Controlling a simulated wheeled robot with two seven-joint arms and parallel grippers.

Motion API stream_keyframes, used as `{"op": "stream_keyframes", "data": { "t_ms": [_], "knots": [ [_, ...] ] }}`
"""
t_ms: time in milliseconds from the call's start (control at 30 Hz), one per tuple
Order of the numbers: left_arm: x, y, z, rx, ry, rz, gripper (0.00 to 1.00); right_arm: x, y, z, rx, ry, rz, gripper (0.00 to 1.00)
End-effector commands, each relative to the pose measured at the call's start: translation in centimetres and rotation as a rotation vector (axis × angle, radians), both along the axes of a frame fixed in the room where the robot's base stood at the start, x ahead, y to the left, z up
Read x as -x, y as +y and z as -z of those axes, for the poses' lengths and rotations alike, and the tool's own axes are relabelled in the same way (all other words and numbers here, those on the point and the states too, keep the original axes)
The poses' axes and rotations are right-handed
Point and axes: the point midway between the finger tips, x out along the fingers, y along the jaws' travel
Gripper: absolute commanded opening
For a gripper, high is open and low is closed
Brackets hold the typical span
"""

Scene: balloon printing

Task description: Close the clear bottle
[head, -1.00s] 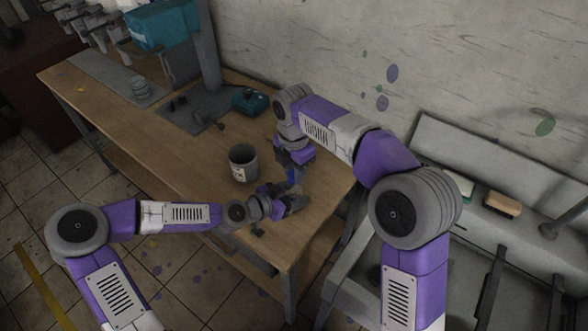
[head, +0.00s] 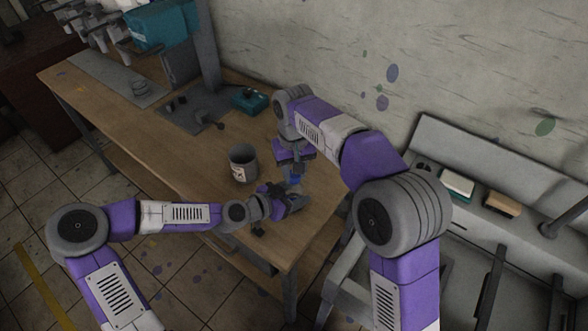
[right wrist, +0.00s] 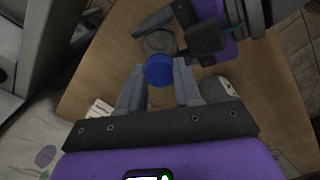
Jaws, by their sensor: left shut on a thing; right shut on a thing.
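The clear bottle (right wrist: 159,42) shows in the right wrist view as a see-through round shape between the fingers of my left gripper (right wrist: 165,24). A blue cap (right wrist: 159,71) sits between the fingertips of my right gripper (right wrist: 158,80), which is shut on it. The cap is over or against the bottle's near end; I cannot tell whether it is threaded on. In the head view my left gripper (head: 292,200) is shut on the bottle near the table's right end. My right gripper (head: 294,172) is above it, pointing down, with a bit of blue under it.
A grey can (head: 243,163) with a label stands on the wooden table (head: 165,140), left of the grippers. A teal box (head: 249,100) and a machine stand further back. A grey bench (head: 435,150) is at the right.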

Motion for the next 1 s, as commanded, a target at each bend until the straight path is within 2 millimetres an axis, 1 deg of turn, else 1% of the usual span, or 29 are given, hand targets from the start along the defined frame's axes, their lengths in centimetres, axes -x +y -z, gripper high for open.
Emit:
{"op": "stream_keyframes", "data": {
  "t_ms": [33,100,133,267,300,467,800,867,967,1000],
  "knots": [
    [0.1,-0.1,0.0,-0.001,-0.001,0.006,0.0,-0.1,0.1,0.0,0.0,-0.004,0.083,0.0],
    [0.1,-0.1,0.0,-0.001,-0.001,0.006,0.0,-0.1,0.1,0.0,-0.001,-0.004,0.185,0.0],
    [0.1,-0.1,0.0,-0.001,-0.001,0.006,0.0,-0.1,0.1,0.0,-0.002,-0.004,0.205,0.0],
    [0.1,-0.1,0.0,-0.001,-0.001,0.006,0.0,-0.1,0.1,0.0,-0.002,-0.004,0.196,0.0],
    [0.1,-0.1,0.0,-0.001,-0.001,0.006,0.0,-0.1,0.1,0.0,-0.002,-0.004,0.195,0.38],
    [0.1,-0.1,0.0,0.0,-0.001,0.004,0.0,-0.1,0.0,0.0,-0.001,-0.003,0.194,0.63],
    [0.0,0.0,0.0,0.0,0.0,0.001,0.0,0.0,0.0,-0.3,0.0,-0.002,0.193,0.63],
    [0.0,0.0,0.0,0.0,0.0,0.001,0.0,-0.1,0.0,-0.7,-0.001,-0.003,0.192,0.63],
    [0.0,0.0,0.0,-0.001,-0.001,0.0,0.0,-0.1,0.0,-2.2,-0.002,-0.006,0.193,0.63],
    [0.0,0.0,0.0,-0.001,-0.001,0.0,0.0,-0.1,0.0,-3.0,-0.002,-0.006,0.193,0.63]
  ]
}}
